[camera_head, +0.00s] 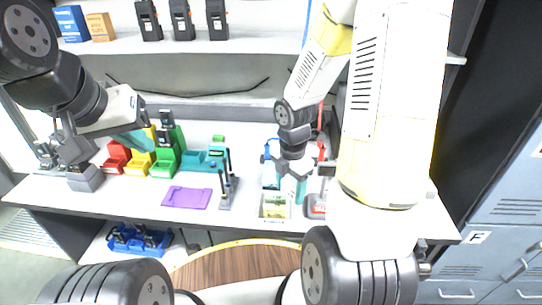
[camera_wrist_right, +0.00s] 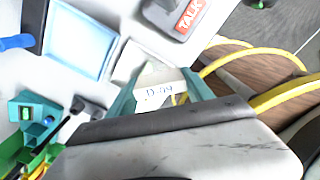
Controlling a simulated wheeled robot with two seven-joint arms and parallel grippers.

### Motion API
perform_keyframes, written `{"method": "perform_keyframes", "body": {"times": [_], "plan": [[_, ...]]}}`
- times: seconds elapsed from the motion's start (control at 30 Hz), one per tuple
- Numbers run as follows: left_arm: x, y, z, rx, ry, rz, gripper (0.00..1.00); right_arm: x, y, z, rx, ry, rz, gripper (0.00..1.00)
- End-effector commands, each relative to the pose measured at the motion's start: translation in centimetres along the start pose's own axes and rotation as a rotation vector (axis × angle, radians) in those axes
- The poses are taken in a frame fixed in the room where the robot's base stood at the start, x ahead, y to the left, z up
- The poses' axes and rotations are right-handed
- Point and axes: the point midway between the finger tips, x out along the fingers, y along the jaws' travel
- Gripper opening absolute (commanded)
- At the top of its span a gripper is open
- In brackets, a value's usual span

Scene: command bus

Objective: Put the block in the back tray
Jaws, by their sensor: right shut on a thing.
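My right gripper (camera_head: 296,190) points down over the front of the desk, right of the middle. In the right wrist view its teal fingers (camera_wrist_right: 160,88) are shut on a pale block (camera_wrist_right: 157,93) with a white, dark-lettered label. A tray with a light blue floor (camera_wrist_right: 80,42) lies beyond, to the upper left. In the head view this back tray (camera_head: 270,178) is partly hidden by the gripper. A front tray (camera_head: 264,213) with yellow-green inside lies nearer the desk edge. My left gripper (camera_head: 132,141) hangs before the coloured bins; its opening is unclear.
A grey device marked TALK (camera_wrist_right: 180,14) stands close to the right of the trays. Red, yellow and green bins (camera_head: 141,163) stand left. A purple mat (camera_head: 187,197) and an upright dark-pronged holder (camera_head: 225,190) lie between. Handheld radios (camera_head: 181,20) stand on the shelf above.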

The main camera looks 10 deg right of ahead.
Motion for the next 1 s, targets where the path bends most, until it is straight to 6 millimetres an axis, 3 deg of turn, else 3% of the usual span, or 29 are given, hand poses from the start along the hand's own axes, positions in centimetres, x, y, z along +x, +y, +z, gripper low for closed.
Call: {"method": "perform_keyframes", "body": {"times": [0.53,0.77,1.0], "plan": [[0.0,0.0,0.0,0.000,0.000,0.000,0.00,1.3,11.7,6.5,0.002,0.000,0.001,0.20],[0.0,0.0,0.0,0.000,0.000,0.000,0.00,1.6,13.4,7.5,0.001,0.001,-0.001,0.20],[0.0,0.0,0.0,0.000,0.000,0.000,0.00,4.4,13.3,7.5,0.000,0.001,-0.004,0.20]]}}
